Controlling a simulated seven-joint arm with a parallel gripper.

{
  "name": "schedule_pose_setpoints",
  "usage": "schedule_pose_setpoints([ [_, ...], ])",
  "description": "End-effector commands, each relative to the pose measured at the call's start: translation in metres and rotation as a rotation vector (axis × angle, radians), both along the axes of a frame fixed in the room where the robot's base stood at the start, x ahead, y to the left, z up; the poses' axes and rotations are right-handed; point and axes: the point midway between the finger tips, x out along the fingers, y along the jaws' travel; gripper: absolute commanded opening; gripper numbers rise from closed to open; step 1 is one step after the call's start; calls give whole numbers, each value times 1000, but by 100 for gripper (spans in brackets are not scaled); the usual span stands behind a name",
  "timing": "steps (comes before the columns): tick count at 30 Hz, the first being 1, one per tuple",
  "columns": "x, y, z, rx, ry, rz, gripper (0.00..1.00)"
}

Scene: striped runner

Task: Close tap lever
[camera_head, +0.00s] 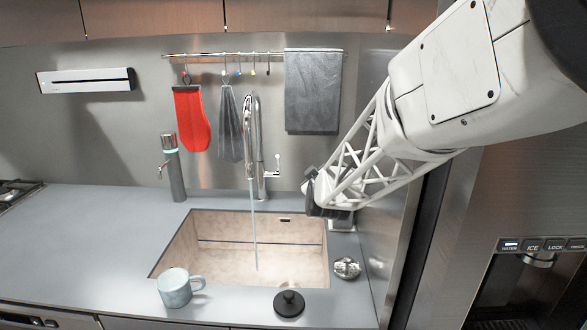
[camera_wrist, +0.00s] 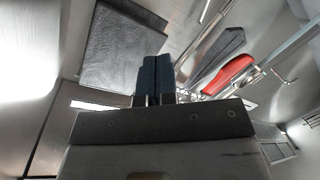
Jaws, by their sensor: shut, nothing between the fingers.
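The chrome tap (camera_head: 251,130) stands behind the sink with a tall arched neck. A thin stream of water (camera_head: 254,225) runs from its spout into the basin. The tap lever (camera_head: 276,165) is on the right side of the tap's base, its thin handle pointing up. My gripper (camera_head: 307,180) is a little to the right of the lever, apart from it in the head view. In the wrist view its two dark fingers (camera_wrist: 154,76) are pressed together with nothing between them. I cannot clearly pick out the lever in the wrist view.
The beige sink (camera_head: 180,240) is below. A mug (camera_head: 175,288), a black round stopper (camera_head: 289,303) and a metal strainer (camera_head: 346,268) stand around its edge. A grey towel (camera_head: 313,90), red mitt (camera_head: 191,118) and grey cloth (camera_head: 229,125) hang from a rail behind.

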Motion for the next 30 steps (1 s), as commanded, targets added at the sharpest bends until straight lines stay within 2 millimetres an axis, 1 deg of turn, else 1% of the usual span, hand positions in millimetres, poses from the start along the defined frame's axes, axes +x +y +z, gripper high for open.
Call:
schedule_pose_setpoints([
  [1, 12, 7, -9, -51, -40, 11, 0],
  [6, 42, 27, -32, -235, -198, 29, 0],
  [9, 57, 40, -47, -340, -292, 32, 0],
  [15, 76, 65, -82, -546, -479, 16, 0],
  [21, 84, 87, -117, -719, -645, -25, 0],
  [24, 84, 94, -128, -777, -704, -48, 0],
  [27, 84, 99, -137, -813, -742, -65, 0],
  [30, 83, 101, -140, -831, -762, -74, 0],
])
